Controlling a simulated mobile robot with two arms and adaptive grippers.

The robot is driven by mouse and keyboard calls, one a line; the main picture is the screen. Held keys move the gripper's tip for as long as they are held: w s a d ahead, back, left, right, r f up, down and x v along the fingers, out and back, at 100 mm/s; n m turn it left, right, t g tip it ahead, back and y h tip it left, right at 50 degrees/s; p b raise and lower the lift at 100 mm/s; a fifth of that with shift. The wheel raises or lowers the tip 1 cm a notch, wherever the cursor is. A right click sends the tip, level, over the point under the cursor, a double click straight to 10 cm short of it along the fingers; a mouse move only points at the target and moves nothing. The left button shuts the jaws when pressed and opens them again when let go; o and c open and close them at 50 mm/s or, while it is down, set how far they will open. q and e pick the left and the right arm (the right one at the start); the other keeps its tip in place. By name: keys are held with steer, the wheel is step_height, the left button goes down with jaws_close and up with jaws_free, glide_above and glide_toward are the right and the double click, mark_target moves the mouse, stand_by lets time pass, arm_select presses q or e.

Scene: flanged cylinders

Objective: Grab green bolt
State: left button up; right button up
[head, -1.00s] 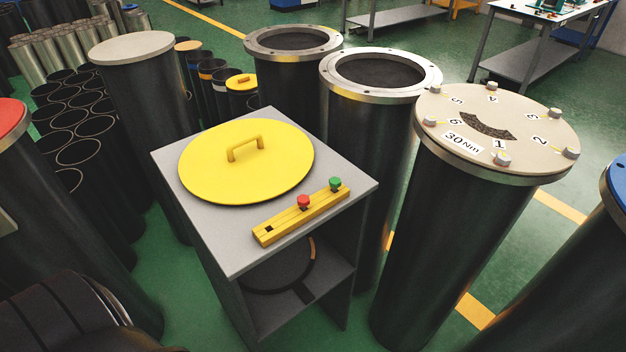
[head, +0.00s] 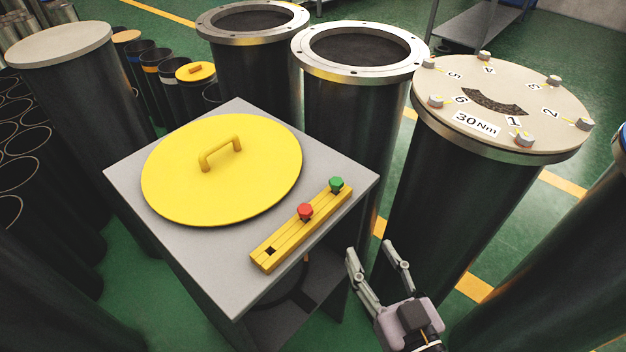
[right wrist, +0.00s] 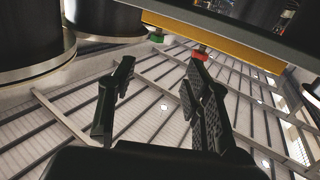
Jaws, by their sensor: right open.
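The green bolt (head: 336,184) stands upright in the far end of a yellow holder bar (head: 290,238) on the grey stand's top. A red bolt (head: 305,211) stands in the same bar, nearer to me. My right gripper (head: 374,250) is open and empty, in front of the stand's right side and apart from both bolts. In the right wrist view the open fingers (right wrist: 160,85) point up past the yellow bar (right wrist: 215,40). The red bolt (right wrist: 200,53) shows just beyond the right finger, and a small part of the green bolt (right wrist: 156,38) shows farther left. My left gripper is not in view.
A yellow lid (head: 222,170) with a handle covers much of the grey stand (head: 345,165). Right of it stands a tall black cylinder with a beige lid (head: 540,120) carrying several silver bolts. Open flanged cylinders (head: 310,72) stand behind.

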steer(key=p, duration=0.3)
glide_toward(339, 188)
steer(key=x, duration=0.4)
steer(key=shift+w+a, duration=0.25)
steer(key=shift+w, duration=0.05)
steer(key=shift+w+a+f, duration=0.15)
steer(key=shift+w+a, duration=0.1)
steer(key=shift+w, duration=0.3)
steer(key=p+x, duration=0.2)
steer(key=x, duration=0.2)
steer(key=shift+w, duration=0.4)
steer(key=shift+w+a, duration=0.1)
steer(key=shift+w, duration=0.1)
steer(key=shift+s, duration=0.1)
steer(key=shift+c, duration=0.4)
jaws_close()
